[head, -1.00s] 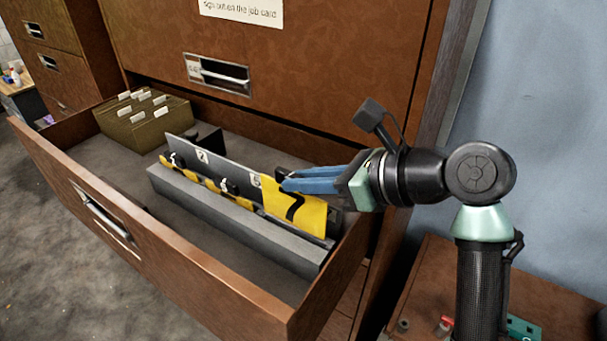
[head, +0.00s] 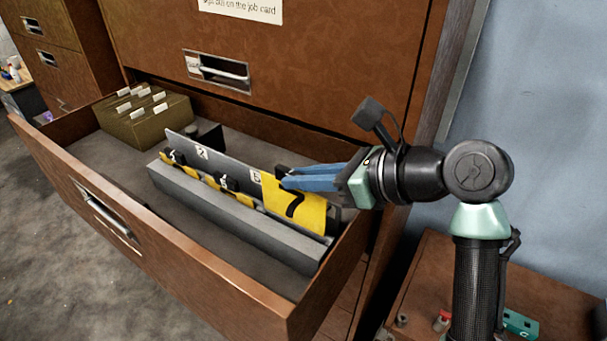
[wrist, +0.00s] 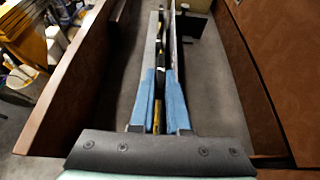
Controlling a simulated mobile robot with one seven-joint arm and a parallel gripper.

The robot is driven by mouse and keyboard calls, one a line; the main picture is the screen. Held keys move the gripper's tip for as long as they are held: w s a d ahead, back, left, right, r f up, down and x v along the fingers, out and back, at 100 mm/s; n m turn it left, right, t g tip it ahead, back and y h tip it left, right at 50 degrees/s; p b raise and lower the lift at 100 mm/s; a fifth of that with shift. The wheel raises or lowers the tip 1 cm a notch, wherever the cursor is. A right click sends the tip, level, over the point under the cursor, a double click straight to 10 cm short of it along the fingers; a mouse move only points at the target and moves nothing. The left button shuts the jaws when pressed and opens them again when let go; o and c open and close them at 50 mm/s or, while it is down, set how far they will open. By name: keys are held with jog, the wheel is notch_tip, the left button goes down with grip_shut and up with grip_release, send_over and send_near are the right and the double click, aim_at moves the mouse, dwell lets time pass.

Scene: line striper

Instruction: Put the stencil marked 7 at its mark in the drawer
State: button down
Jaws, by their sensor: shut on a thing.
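The stencil marked 7 (head: 297,205) is a yellow plate with a black 7. It stands roughly upright at the right end of a grey rack (head: 215,207) in the open drawer (head: 170,245). My gripper (head: 284,179) is shut on a black piece at the stencil's top edge. In the wrist view my blue fingers (wrist: 161,100) point down along the rack, with a thin yellow edge between them. Whether the stencil's lower edge touches the rack's bottom is hidden.
Other yellow stencils (head: 230,189) sit lower in the rack to the left, near a label 2 (head: 202,153). Olive hanging folders (head: 148,118) fill the drawer's far left end. The cabinet front (head: 290,60) rises close behind my gripper. The drawer floor in front of the rack is clear.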

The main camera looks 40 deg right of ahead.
jog(key=p, duration=0.1)
send_over(304, 226)
jog(key=shift+w+f, duration=0.15)
jog(key=shift+f, duration=2.25)
dwell(0.6)
jog(key=shift+p, duration=0.9)
jog(key=shift+f+p, duration=0.35)
jog(key=shift+f, duration=0.95)
dwell(0.4)
jog(key=c, duration=0.8)
grip_release()
jog(key=shift+o, duration=1.1)
jog(key=shift+d, duration=0.1)
